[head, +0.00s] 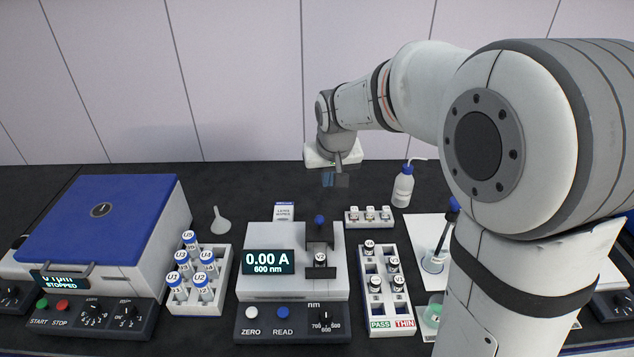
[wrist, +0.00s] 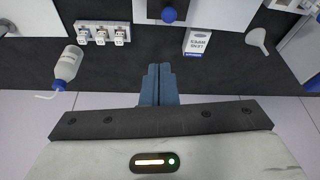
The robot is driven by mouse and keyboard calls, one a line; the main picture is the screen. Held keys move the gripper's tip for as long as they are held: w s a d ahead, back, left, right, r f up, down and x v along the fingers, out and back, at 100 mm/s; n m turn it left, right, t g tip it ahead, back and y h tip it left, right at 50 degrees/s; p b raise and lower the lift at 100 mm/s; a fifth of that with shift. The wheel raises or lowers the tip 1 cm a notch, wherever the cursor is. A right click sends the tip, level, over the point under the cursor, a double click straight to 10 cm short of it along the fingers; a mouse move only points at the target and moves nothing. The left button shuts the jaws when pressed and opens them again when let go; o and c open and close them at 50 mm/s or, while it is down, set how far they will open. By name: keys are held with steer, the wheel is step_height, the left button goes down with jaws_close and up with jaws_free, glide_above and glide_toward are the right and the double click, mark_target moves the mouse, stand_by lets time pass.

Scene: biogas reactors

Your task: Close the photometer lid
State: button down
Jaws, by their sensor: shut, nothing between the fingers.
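The photometer (head: 258,235) stands in the middle of the bench, its display reading 0.00 A, 600 nm. Its dark lid (head: 320,237) appears raised at the back of the sample well, with a blue knob (head: 319,220) on top. A labelled vial (head: 320,260) shows in the open well. In the wrist view the blue knob (wrist: 169,14) is at the top edge, and most of the photometer is out of frame. My gripper (head: 336,180) is shut and empty, above and behind the photometer, apart from the lid. Its fingers also show in the wrist view (wrist: 158,72).
A small labelled box (head: 284,212) and a short cuvette rack (head: 369,216) stand behind the photometer. Vial racks flank it at left (head: 210,309) and right (head: 378,325). A wash bottle (head: 403,187) stands back right, a blue-lidded centrifuge (head: 103,215) at left.

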mark_target(316, 241)
steer(key=p+x, duration=0.1)
steer(key=x, duration=0.2)
steer(key=a+p+x, duration=0.1)
steer(key=x, duration=0.3)
steer(key=s+a+p+x, duration=0.1)
steer(key=p+x, duration=0.1)
steer(key=x, duration=0.2)
steer(key=shift+f, duration=0.25)
steer(key=shift+s+d+f, duration=0.1)
steer(key=shift+s+f, duration=0.1)
steer(key=shift+f, duration=0.05)
steer(key=shift+s, duration=0.1)
steer(key=shift+s+b, duration=0.2)
steer(key=shift+b, duration=0.1)
steer(key=s+b, duration=0.3)
steer(key=s, duration=0.4)
steer(key=shift+s, duration=0.3)
